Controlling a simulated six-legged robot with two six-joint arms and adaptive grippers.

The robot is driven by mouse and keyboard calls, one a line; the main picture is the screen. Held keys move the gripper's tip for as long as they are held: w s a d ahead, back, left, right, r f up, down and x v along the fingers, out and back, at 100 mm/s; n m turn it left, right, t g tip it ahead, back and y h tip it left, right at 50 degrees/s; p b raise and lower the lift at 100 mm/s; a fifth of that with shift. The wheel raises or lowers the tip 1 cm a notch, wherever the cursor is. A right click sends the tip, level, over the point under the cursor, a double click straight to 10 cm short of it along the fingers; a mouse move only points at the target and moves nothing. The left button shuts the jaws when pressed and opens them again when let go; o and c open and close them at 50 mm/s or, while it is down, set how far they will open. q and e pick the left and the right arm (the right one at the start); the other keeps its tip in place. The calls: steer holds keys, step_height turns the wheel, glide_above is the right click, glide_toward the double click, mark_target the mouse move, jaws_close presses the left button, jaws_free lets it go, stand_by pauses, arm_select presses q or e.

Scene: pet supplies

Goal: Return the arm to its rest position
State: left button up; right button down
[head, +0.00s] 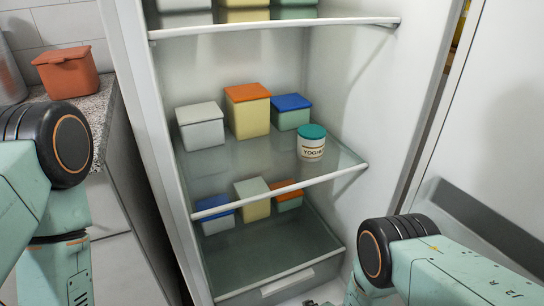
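My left arm (45,190) comes in at the left edge, bent at a dark round joint, and its gripper is out of view. My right arm (440,265) comes in at the lower right with a similar dark joint. A small pale and dark part (318,301) shows at the bottom edge beside it; it may be the top of my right gripper, but its fingers are cut off. I cannot see whether either gripper holds anything. A white jar with a teal lid (311,143) stands upright on the middle fridge shelf, near its front right, apart from both arms.
The open fridge's middle glass shelf (240,180) also holds a white box (200,126), an orange-lidded box (248,110) and a blue-lidded box (291,111). The fridge door (490,120) stands open at right. An orange container (67,72) sits on the left counter.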

steer(key=s+d+r+n+g+h, duration=0.1)
steer(key=s+d+r+n+g, duration=0.1)
steer(key=s, duration=0.7)
steer(key=s+d+r+n+g+h, duration=0.1)
steer(key=s+d+r+n+g, duration=0.2)
steer(key=s+r+n, duration=0.4)
steer(key=s+d+r+n+g+h, duration=0.1)
steer(key=s+d+r+n+g, duration=0.2)
steer(key=s+r, duration=0.4)
steer(key=s+n, duration=0.1)
steer(key=s, duration=0.5)
steer(key=shift+d+n+g, duration=0.25)
steer(key=shift+n+g, duration=0.15)
steer(key=shift+w+a, duration=0.1)
steer(key=shift+w, duration=0.05)
